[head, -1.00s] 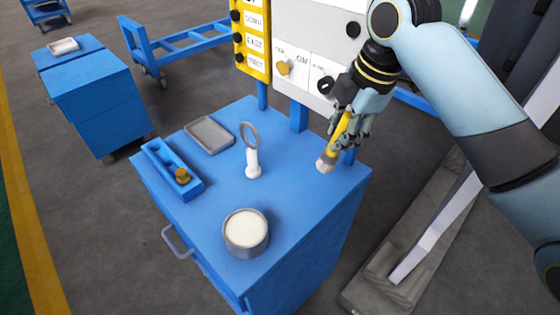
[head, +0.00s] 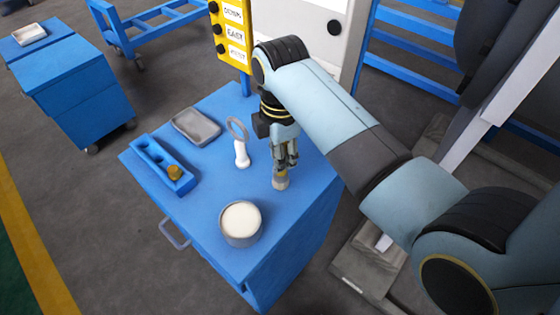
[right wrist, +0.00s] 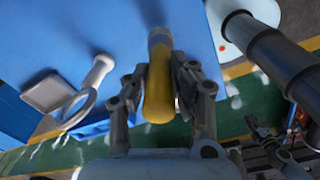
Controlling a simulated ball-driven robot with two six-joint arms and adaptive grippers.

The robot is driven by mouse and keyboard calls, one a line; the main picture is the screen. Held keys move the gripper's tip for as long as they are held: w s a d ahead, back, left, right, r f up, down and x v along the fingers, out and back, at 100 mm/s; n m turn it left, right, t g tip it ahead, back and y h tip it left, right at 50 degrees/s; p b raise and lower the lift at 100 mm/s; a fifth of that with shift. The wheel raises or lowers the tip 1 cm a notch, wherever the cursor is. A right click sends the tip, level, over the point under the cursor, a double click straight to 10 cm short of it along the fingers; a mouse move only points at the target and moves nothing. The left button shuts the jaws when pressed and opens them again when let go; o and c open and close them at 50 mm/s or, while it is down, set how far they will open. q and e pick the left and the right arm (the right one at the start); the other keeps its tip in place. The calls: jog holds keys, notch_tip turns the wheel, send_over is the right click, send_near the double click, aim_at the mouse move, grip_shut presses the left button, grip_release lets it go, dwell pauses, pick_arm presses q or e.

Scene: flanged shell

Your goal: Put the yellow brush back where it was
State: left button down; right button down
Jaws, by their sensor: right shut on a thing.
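The yellow brush (right wrist: 158,95) is between the fingers of my right gripper (right wrist: 160,85), which is shut on it. In the head view my right gripper (head: 285,158) is over the right part of the blue cabinet top, pointing down. The brush's pale bristle end (head: 280,183) shows below the fingers, at or just above the surface; I cannot tell if it touches. Most of the brush's handle is hidden by the gripper in the head view.
On the blue cabinet top (head: 205,215) stand a round tin with pale contents (head: 241,221), a white-handled magnifier (head: 241,152), a grey tray (head: 195,127) and a blue holder with a brass piece (head: 163,165). A control panel rises behind. The front right of the top is clear.

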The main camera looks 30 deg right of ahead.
jog(key=shift+f, duration=1.6)
jog(key=c, duration=1.1)
grip_release()
notch_tip(320, 180, up, 12)
jog(key=shift+s+r, duration=0.1)
